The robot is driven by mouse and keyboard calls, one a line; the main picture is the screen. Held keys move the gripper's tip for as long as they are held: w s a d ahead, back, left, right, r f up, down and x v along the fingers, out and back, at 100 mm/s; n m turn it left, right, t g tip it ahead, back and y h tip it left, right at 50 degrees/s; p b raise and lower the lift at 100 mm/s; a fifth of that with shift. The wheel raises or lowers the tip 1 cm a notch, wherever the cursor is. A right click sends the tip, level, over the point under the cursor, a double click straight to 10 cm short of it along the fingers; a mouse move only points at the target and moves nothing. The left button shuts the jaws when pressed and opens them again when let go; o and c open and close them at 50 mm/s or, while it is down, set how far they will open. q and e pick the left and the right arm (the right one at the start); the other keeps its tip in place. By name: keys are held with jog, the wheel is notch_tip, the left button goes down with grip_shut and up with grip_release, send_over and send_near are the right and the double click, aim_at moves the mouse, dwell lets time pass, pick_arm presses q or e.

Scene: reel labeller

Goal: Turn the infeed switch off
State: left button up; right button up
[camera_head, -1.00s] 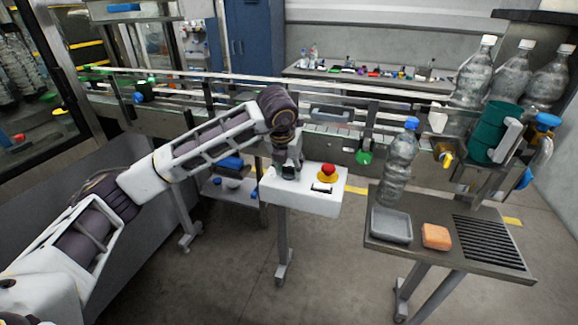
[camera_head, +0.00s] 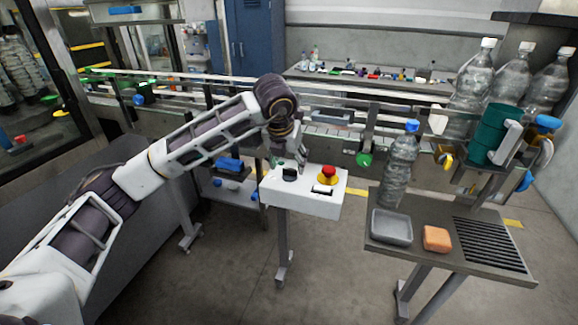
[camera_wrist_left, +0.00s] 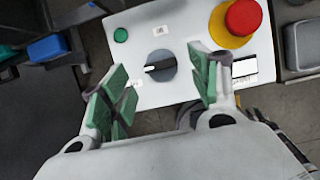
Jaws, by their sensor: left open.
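The infeed switch (camera_head: 289,174) is a dark rotary knob on the top of a white control box (camera_head: 318,203). In the left wrist view the switch (camera_wrist_left: 160,66) shows whole, with its white pointer mark toward the picture's left. Small labels sit above it and to its lower left; their print is too small to read surely. My left gripper (camera_head: 288,158) is just above and behind the switch, apart from it. In the left wrist view the left gripper (camera_wrist_left: 162,86) is open and empty, its green pads spread either side of the switch. My right gripper is not in view.
A red and yellow emergency button (camera_head: 327,175) stands close beside the switch, and a small green button (camera_wrist_left: 121,35) is nearby. The conveyor (camera_head: 340,134) runs behind the box. A side table (camera_head: 400,245) at the right holds a bottle, grey tray and orange sponge.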

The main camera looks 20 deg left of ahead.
pick_arm(q)
jog(key=v, duration=0.8)
jog(key=shift+s+r, duration=0.15)
jog(key=shift+r, duration=0.15)
